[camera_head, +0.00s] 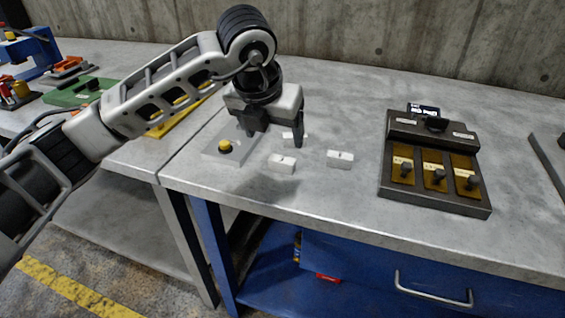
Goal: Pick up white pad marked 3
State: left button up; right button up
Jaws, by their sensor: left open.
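Several small white pads are on the grey workbench. One pad (282,163) lies in front of my left gripper, and another pad (340,158) lies to its right. A third pad (293,136) lies farther back, partly hidden behind a finger of my left gripper. The marks on the pads are too small to read, so I cannot tell which is marked 3. My left gripper (273,138) is open, pointing down above the bench near the pads, with nothing seen between its fingers. My right gripper is not in view.
A grey plate with a yellow-topped knob (225,147) sits left of the pads. A dark control box (435,163) with several brown panels and knobs stands to the right. Bare bench (345,110) lies behind the pads. A concrete wall (400,35) closes off the back.

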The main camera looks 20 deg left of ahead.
aim_at(282, 159)
pick_arm(q)
jog(key=p+x, duration=0.1)
jog(key=x, duration=0.8)
jog(key=shift+w+f, duration=0.15)
jog(key=shift+w, duration=0.05)
jog(key=shift+c, duration=0.2)
jog(key=c, duration=1)
